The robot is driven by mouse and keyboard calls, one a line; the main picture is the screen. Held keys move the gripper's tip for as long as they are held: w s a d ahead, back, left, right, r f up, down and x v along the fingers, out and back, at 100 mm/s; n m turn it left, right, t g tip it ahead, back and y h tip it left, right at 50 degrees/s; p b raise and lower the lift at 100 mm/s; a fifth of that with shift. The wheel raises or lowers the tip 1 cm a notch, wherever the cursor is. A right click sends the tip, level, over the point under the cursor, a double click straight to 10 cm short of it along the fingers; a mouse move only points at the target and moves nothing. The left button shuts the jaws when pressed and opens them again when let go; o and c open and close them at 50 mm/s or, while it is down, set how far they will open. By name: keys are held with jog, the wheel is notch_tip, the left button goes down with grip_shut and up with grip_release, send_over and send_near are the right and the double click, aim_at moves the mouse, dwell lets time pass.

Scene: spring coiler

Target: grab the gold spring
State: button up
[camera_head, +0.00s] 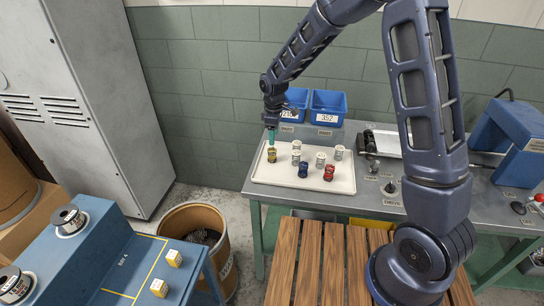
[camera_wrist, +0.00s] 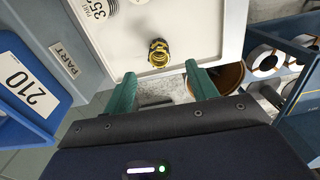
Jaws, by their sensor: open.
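The gold spring (camera_head: 272,154) stands near the left edge of the white tray (camera_head: 262,175) on the workbench. In the wrist view the gold spring (camera_wrist: 159,53) sits on the tray (camera_wrist: 206,40), ahead of and between the lines of the two green fingers. My gripper (camera_head: 271,136) is above the spring in the head view, close to it. In the wrist view my gripper (camera_wrist: 160,75) has its fingers wide apart with nothing between them. I cannot tell the exact height gap to the spring.
Several white, blue and red springs (camera_head: 329,172) stand to the right on the tray; a white one (camera_wrist: 106,8) is near the gold spring. Blue bins (camera_head: 327,105) stand behind. A brown barrel (camera_head: 196,220) and blue table (camera_head: 90,262) are at lower left.

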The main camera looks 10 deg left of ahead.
aim_at(272, 149)
notch_tip(272, 149, down, 6)
jog(key=shift+r, duration=0.25)
jog(key=shift+w+a+f, duration=0.1)
jog(key=shift+a+f, duration=0.1)
jog(key=shift+f, duration=1.05)
jog(key=shift+w+a+f, duration=0.1)
jog(key=shift+a+f, duration=0.05)
jog(key=shift+f, duration=1.1)
jog(key=shift+c, duration=0.4)
jog(key=c, duration=1)
